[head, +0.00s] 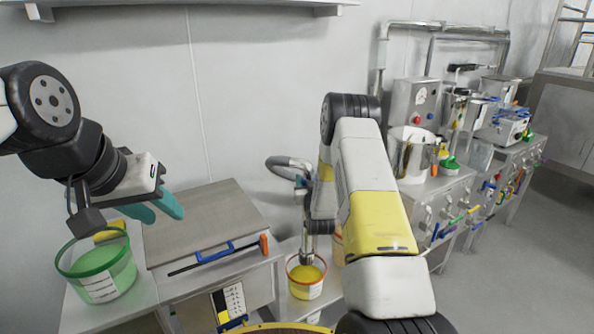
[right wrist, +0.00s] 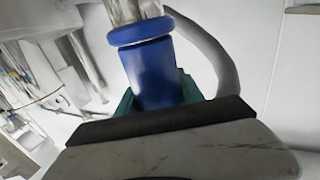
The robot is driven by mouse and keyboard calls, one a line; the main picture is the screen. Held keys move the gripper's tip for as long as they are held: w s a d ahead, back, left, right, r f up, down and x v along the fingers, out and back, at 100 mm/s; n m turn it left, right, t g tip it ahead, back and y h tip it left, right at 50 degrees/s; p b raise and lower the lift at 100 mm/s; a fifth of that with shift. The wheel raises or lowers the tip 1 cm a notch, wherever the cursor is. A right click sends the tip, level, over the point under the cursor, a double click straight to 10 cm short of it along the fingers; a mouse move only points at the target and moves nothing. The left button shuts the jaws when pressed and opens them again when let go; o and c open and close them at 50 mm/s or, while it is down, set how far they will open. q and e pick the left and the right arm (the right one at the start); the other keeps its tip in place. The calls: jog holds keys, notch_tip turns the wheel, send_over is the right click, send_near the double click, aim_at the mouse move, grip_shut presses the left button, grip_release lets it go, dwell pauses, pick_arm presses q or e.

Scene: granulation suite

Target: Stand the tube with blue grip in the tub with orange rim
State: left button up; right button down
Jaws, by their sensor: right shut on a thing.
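The tub with orange rim (head: 306,291) stands on the low steel surface at centre and holds yellow material. My right gripper is shut on the blue grip (right wrist: 152,75) in the right wrist view, with teal fingers at its sides. In the head view my right arm mostly hides that gripper and the grip. The tube's metal lower end (head: 307,243) hangs upright at the tub's opening; I cannot tell how deep it reaches. A grey hose (head: 284,163) joins it above. My left gripper (head: 155,209) is open and empty above the left bench.
A green-rimmed tub (head: 108,284) stands at the left. A steel box (head: 200,218) with a blue handle lies between the tubs. Another pale container (head: 337,246) shows partly behind my right arm. Benches with pots and instruments (head: 436,195) line the right; the floor beyond is clear.

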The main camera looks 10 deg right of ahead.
notch_tip(320, 180, down, 15)
dwell(0.8)
jog(key=c, duration=0.7)
grip_release()
jog(key=shift+o, duration=0.2)
jog(key=s, duration=0.7)
jog(key=shift+s+a, duration=0.2)
jog(key=shift+s, duration=0.15)
